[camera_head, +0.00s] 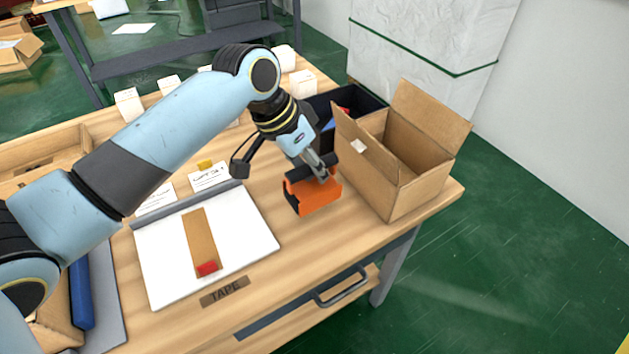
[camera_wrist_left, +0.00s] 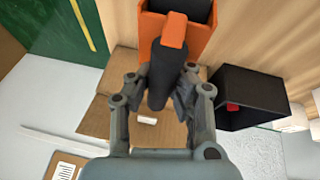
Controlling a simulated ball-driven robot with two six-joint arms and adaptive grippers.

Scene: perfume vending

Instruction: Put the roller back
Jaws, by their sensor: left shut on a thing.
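The orange-and-black roller tool (camera_head: 318,197) is at the right part of the table, left of the open carton. My left gripper (camera_head: 322,170) is shut on its black handle. In the left wrist view the handle lies between the fingers (camera_wrist_left: 168,88), with the orange body (camera_wrist_left: 152,30) beyond them. I cannot tell whether the tool touches the table. The fingers hide part of the handle. My right gripper is not in view.
An open cardboard carton (camera_head: 432,148) stands at the table's right edge, with a dark bin (camera_head: 368,98) behind it. A white board (camera_head: 165,268) with a brown strip (camera_head: 199,235) lies left of the tool. A "TAPE" label (camera_head: 225,291) is near the front edge. Small white boxes (camera_head: 129,104) stand behind.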

